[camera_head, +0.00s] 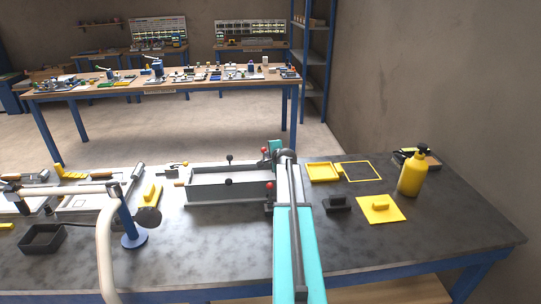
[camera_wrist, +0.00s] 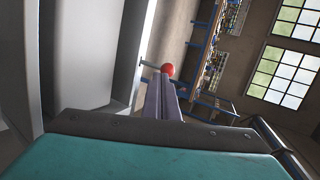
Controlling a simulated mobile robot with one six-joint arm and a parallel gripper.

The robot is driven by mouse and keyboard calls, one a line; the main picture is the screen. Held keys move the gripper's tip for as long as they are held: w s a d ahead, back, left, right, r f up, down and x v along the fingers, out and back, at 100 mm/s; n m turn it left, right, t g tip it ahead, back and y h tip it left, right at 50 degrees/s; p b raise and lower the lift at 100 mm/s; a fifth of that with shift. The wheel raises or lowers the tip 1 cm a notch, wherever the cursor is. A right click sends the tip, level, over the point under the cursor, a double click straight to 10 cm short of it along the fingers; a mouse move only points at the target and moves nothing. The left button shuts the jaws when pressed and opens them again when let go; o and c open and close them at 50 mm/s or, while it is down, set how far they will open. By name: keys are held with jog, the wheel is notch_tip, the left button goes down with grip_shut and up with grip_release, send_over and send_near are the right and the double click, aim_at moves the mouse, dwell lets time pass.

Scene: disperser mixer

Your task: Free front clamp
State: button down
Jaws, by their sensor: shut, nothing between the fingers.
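A long grey open-topped mixer trough (camera_head: 228,189) sits on the dark bench, with red-knobbed levers at its right end. The nearer red knob (camera_head: 269,185) is beside my arm and the farther red knob (camera_head: 264,150) is near the teal end of my arm. I cannot tell which lever is the front clamp. In the wrist view, my gripper (camera_wrist: 163,86) has its fingers together and empty. A red ball knob (camera_wrist: 168,70) on a thin rod shows just beyond the fingertips. I cannot tell whether they touch. Pale trough-like walls (camera_wrist: 87,55) fill the left.
To the right are a yellow tray (camera_head: 323,172), a yellow plate with a handle (camera_head: 381,209) and a yellow bottle (camera_head: 412,174). A blue-based stand (camera_head: 134,238) is at left. The front right bench is clear.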

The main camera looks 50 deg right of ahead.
jog(key=shift+w+d+f+p, duration=0.15)
jog(key=shift+w+d+p, duration=0.15)
jog(key=shift+w, duration=0.4)
jog(key=shift+w+d+f+p, duration=0.1)
jog(key=shift+w+d+p, duration=0.1)
jog(key=shift+w+d, duration=0.35)
jog(key=shift+w+a, duration=0.1)
jog(key=shift+a, duration=0.05)
jog(key=shift+a, duration=0.1)
jog(key=shift+r, duration=0.1)
jog(key=shift+w+d+y+p, duration=0.2)
jog(key=shift+d+y+p, duration=0.1)
jog(key=shift+p, duration=0.1)
